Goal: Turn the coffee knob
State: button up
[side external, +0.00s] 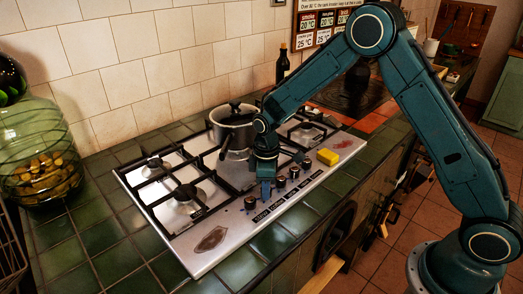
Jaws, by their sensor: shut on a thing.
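The stove knobs stand in a row along the front edge of the steel hob. A dark knob (250,202) is left of my gripper, and others (280,182) (294,172) are to its right. Small dark labels (262,215) sit in front of them, too small to read, so I cannot tell which is the coffee knob. My gripper (266,188) points down into this row, shut on a knob that its fingers mostly hide.
A metal pot (233,128) with a lid stands on the hob (160,212) just behind my gripper. A yellow sponge (328,156) lies at the hob's right. Green tiles (105,240) at left are clear.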

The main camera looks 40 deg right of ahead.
jog(key=m, duration=0.5)
jog(key=shift+m, duration=0.3)
jog(key=m, duration=0.5)
jog(key=shift+w, duration=0.1)
jog(key=shift+m, duration=0.3)
jog(key=o, duration=1)
jog(key=shift+r, duration=6.95)
